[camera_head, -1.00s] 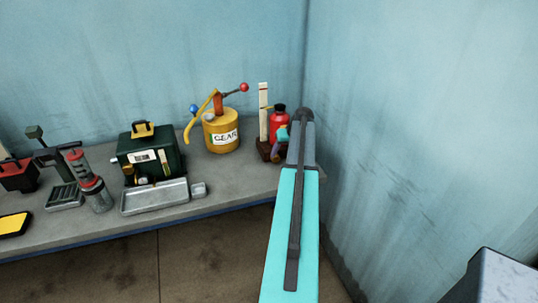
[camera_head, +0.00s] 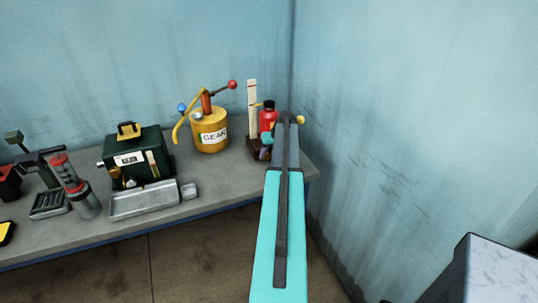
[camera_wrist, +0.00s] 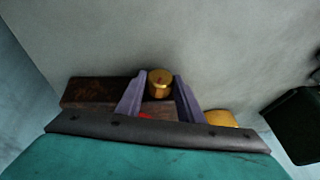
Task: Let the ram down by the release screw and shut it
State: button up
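The ram looks like a red jack with a black top (camera_head: 267,117), upright on a dark base (camera_head: 253,148) beside a pale upright strip (camera_head: 252,105) in the bench corner. My arm hides part of it. In the wrist view a brass knob (camera_wrist: 159,84), which looks like the release screw, sits between my gripper's two purple fingers (camera_wrist: 160,92). The fingers stand apart with narrow gaps beside the knob, so my gripper looks open around it. The dark base (camera_wrist: 95,91) and a bit of red also show there. The screw's setting cannot be told.
Left along the bench (camera_head: 225,186) stand a yellow GEAR can (camera_head: 208,140) with a pump, a dark green case (camera_head: 158,143), a metal tray (camera_head: 143,203) and a grey-red cylinder (camera_head: 82,197). Walls close the corner behind and right. A grey-topped block (camera_head: 495,268) is lower right.

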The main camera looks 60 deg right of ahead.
jog(key=c, duration=0.5)
jog(key=shift+o, duration=0.2)
jog(key=shift+a+f+b, duration=0.1)
jog(key=shift+b, duration=0.35)
jog(key=shift+w+a+g+h+b, duration=0.2)
jog(key=shift+g+h+b, duration=0.5)
jog(key=shift+h+b, duration=0.3)
jog(key=shift+n+g+h+b, duration=0.45)
jog(key=shift+h+b, duration=0.25)
jog(key=shift+b, duration=0.25)
jog(key=o, duration=1.1)
jog(key=shift+r, duration=0.3)
